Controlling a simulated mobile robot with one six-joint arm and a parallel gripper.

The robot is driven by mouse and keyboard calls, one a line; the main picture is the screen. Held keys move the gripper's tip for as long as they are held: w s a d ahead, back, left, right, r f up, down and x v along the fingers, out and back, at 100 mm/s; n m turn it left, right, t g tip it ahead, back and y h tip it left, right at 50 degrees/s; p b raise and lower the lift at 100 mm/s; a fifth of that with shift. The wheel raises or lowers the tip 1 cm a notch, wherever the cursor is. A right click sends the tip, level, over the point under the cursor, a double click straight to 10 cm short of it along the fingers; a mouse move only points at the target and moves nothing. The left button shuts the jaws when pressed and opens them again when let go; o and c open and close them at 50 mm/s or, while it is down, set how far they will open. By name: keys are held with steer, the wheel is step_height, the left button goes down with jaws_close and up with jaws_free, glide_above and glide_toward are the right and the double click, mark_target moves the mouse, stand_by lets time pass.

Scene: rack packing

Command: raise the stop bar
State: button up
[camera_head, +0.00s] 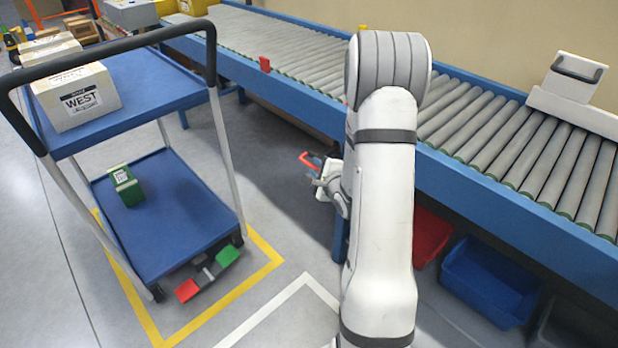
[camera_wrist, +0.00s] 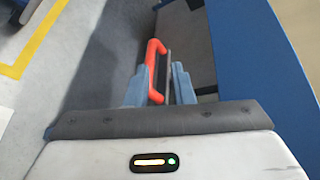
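A red-orange bracket-shaped handle (camera_wrist: 150,68) shows in the wrist view, with a thin dark strip just to its right. It also shows in the head view (camera_head: 308,159), low beside the blue conveyor frame. I take it to be on the stop bar; the rest of the bar cannot be made out. My gripper (camera_wrist: 160,75) points at the handle, its two blue-grey fingers apart on either side of it. Any touch between fingers and handle cannot be told. In the head view my gripper (camera_head: 324,182) is partly hidden by my arm.
A blue cart (camera_head: 165,75) carrying boxes stands left. Red (camera_head: 430,240) and blue (camera_head: 487,285) bins sit under the conveyor. Floor between cart and conveyor is open.

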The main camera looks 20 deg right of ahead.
mark_target(310, 166)
steer(key=f, duration=0.1)
steer(key=f+m, duration=0.1)
steer(key=shift+d+f+t+b, duration=0.3)
steer(key=shift+t+b, duration=0.05)
steer(key=shift+t, duration=0.05)
steer(key=shift+m, duration=0.3)
steer(key=b+x, duration=0.2)
steer(key=x, duration=0.5)
steer(key=shift+w, duration=0.4)
jaws_close()
steer(key=shift+a, duration=0.1)
